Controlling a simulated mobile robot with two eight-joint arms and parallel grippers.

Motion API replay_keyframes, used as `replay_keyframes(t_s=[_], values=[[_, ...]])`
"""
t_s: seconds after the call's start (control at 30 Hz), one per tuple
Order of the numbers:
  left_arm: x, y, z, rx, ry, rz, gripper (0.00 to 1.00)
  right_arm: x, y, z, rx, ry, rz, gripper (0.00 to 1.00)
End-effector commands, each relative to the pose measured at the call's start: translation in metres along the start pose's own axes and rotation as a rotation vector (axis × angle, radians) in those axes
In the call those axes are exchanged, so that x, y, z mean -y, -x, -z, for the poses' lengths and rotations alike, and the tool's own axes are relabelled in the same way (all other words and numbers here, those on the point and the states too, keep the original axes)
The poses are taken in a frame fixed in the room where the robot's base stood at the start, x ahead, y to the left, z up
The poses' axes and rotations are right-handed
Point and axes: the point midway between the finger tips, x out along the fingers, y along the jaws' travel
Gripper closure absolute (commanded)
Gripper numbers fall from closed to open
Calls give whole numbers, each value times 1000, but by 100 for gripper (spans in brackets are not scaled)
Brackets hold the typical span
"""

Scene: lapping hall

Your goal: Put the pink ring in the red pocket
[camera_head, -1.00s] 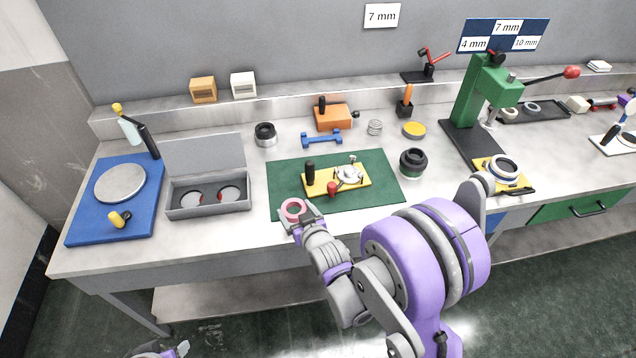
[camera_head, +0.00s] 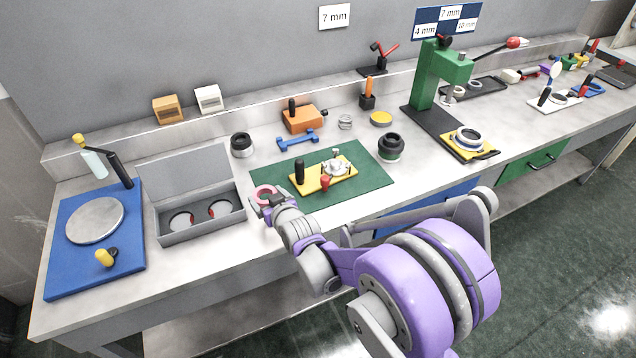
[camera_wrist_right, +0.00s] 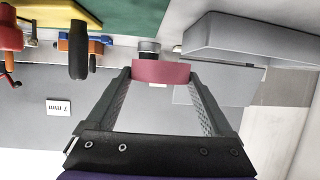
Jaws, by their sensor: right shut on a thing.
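The pink ring (camera_head: 264,187) is in my right gripper (camera_head: 268,199), near the front left corner of the green mat and right of the grey box. In the right wrist view the ring (camera_wrist_right: 161,71) sits between the two fingertips (camera_wrist_right: 160,77), which are shut on it. My left gripper is out of view.
The green mat (camera_head: 372,184) bears a yellow plate fixture (camera_head: 340,178) with a black handle. A blue board (camera_head: 69,262) with a round plate lies left of the box. A black-and-silver cylinder (camera_head: 242,145) stands behind. The box's raised lid (camera_head: 180,172) is at its back.

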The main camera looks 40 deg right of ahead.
Motion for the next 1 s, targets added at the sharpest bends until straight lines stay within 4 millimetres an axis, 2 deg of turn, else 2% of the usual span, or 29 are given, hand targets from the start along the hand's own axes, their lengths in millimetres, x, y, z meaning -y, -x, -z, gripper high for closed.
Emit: replay_keyframes(t_s=[0.03,0.1,0.27,0.37,0.6,0.77,1.0], values=[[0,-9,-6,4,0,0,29,-17,-3,5,0,-10,-25,76],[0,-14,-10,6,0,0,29,-33,-4,16,-1,-18,-49,76],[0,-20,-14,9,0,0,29,-54,-4,30,-5,-31,-80,76],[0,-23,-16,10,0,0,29,-57,-10,21,-5,-32,-84,76],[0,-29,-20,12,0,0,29,-56,-25,-16,-6,-32,-83,76],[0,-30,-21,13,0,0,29,-56,-29,-26,-6,-32,-83,76],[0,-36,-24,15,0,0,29,-56,-41,-55,-6,-32,-83,76]])
